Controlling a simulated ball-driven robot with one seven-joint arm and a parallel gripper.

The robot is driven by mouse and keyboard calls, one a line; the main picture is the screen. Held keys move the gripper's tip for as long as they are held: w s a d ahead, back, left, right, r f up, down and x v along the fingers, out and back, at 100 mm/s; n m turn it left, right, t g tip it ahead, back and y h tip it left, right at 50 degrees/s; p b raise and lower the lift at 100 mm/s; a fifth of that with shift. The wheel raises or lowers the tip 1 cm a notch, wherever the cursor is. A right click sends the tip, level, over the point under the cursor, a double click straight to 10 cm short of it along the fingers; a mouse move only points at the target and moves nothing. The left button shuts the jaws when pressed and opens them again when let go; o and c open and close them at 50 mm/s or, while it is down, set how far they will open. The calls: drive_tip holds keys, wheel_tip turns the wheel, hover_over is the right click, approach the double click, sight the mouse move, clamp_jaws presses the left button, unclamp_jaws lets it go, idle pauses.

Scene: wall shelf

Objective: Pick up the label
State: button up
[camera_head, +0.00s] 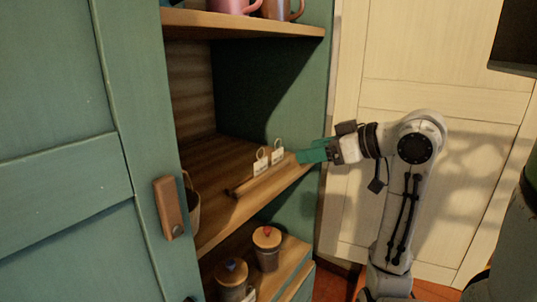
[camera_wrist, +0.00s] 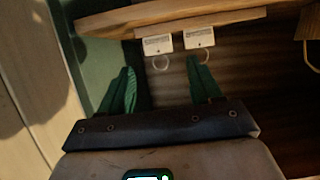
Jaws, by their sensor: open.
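Two small white labels with ring loops stand side by side against a wooden strip on the middle shelf. In the head view, the right label (camera_head: 277,157) is nearer my gripper (camera_head: 308,155) than the left label (camera_head: 260,168). In the wrist view, one label (camera_wrist: 158,45) and its ring lie ahead of the gap between my green fingertips (camera_wrist: 160,66). The other label (camera_wrist: 199,38) is just beyond the right fingertip. My gripper is open and empty, at the shelf's right end in the head view. Any writing on the labels is unreadable.
The wooden strip (camera_head: 265,182) runs along the middle shelf's front. A basket (camera_head: 192,207) stands at its left. Mugs (camera_head: 234,5) are on the upper shelf. Lidded jars (camera_head: 267,248) are below. A green cabinet door (camera_head: 70,150) stands at left.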

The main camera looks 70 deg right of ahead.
sight(278, 154)
drive_tip(key=shift+d+p+x, duration=0.15)
drive_tip(key=shift+p+x, duration=0.1)
drive_tip(key=shift+x, duration=1.9)
drive_tip(key=shift+d+p+x, duration=0.1)
drive_tip(key=shift+p+x, duration=0.15)
drive_tip(key=shift+x, duration=1.9)
drive_tip(key=shift+r, duration=0.1)
drive_tip(key=shift+s, duration=0.1)
drive_tip(key=c, duration=0.8)
drive_tip(key=shift+r, duration=0.1)
